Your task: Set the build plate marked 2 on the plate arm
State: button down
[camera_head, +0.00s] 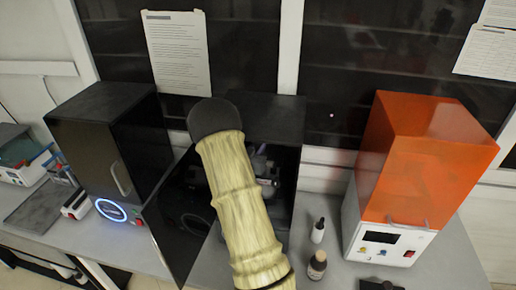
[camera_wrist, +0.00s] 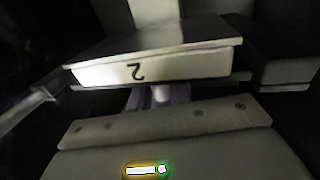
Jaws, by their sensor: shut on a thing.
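The build plate marked 2 (camera_wrist: 150,67) fills the upper middle of the wrist view, its pale front edge facing me with the digit upside down. My gripper (camera_wrist: 160,97) is shut on it from the near side; the jaws are mostly hidden under the plate. In the head view my gripper (camera_head: 265,170) is inside the open black cabinet (camera_head: 275,108), largely hidden behind my arm. The plate arm cannot be clearly made out; a pale upright part (camera_wrist: 155,14) stands behind the plate, and I cannot tell whether they touch.
The cabinet's open door (camera_head: 180,225) stands left of my arm. A closed black machine (camera_head: 85,145) with a blue-lit ring is farther left. An orange-covered machine (camera_head: 425,150), a white bottle (camera_head: 318,232) and a brown bottle (camera_head: 317,266) are right. A dark block (camera_wrist: 285,70) is close right of the plate.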

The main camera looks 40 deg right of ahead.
jog(key=shift+s+d+f+b, duration=0.1)
jog(key=shift+d+f+b, duration=0.1)
jog(key=shift+b, duration=0.1)
jog(key=c, duration=1.2)
grip_release()
jog(key=shift+a, duration=0.1)
jog(key=shift+f, duration=0.1)
jog(key=b+v, duration=0.6)
jog(key=v, duration=1.1)
jog(key=shift+a+b, duration=0.15)
jog(key=shift+b, duration=0.2)
